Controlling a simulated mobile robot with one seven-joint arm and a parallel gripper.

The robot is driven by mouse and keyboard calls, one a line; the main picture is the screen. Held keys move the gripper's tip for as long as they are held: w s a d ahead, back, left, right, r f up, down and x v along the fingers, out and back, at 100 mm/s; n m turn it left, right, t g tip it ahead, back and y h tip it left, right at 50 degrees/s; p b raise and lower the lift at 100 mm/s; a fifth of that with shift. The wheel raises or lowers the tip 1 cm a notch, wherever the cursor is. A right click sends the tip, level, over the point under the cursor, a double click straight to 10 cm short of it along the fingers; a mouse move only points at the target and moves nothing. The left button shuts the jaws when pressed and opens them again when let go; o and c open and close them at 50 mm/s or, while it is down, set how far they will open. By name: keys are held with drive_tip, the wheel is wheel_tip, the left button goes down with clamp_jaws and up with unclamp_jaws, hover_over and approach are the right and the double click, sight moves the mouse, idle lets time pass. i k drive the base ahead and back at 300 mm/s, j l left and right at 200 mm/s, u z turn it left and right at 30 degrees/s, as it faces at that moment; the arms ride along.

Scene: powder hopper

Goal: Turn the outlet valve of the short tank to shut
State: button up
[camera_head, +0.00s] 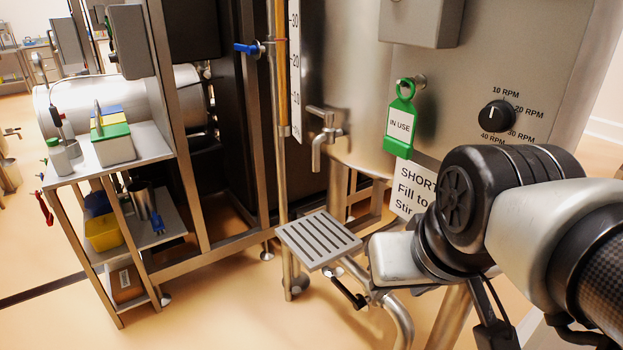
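The short tank (352,90) is a steel vessel; a sign starting "SHORT" (412,190) hangs below its control panel, partly covered by my arm. Low in the middle, a curved steel pipe (398,318) shows a black lever handle (346,290) beside it, slanting down to the right. This looks like the outlet valve, but its body is partly hidden and I cannot tell its setting. A steel tap (320,138) sits higher on the tank side. My arm comes in from the right, its pale link ending close to the pipe. I cannot make out my gripper's fingers.
A slotted metal plate (318,240) stands just left of my arm, above the lever. A green "IN USE" tag (400,125) and a black RPM knob (496,115) are on the panel. A shelf cart (150,148) stands left; floor between is open.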

sight(357, 305)
drive_tip(key=j+z, duration=0.45)
drive_tip(key=j, duration=0.3)
drive_tip(key=z, duration=0.35)
drive_tip(key=u, duration=0.35)
drive_tip(key=z, duration=0.3)
drive_tip(key=i+j+u, duration=0.15)
drive_tip(key=u, duration=0.2)
drive_tip(key=i+j+u, duration=0.1)
drive_tip(key=i+u, duration=0.4)
drive_tip(key=u, duration=0.15)
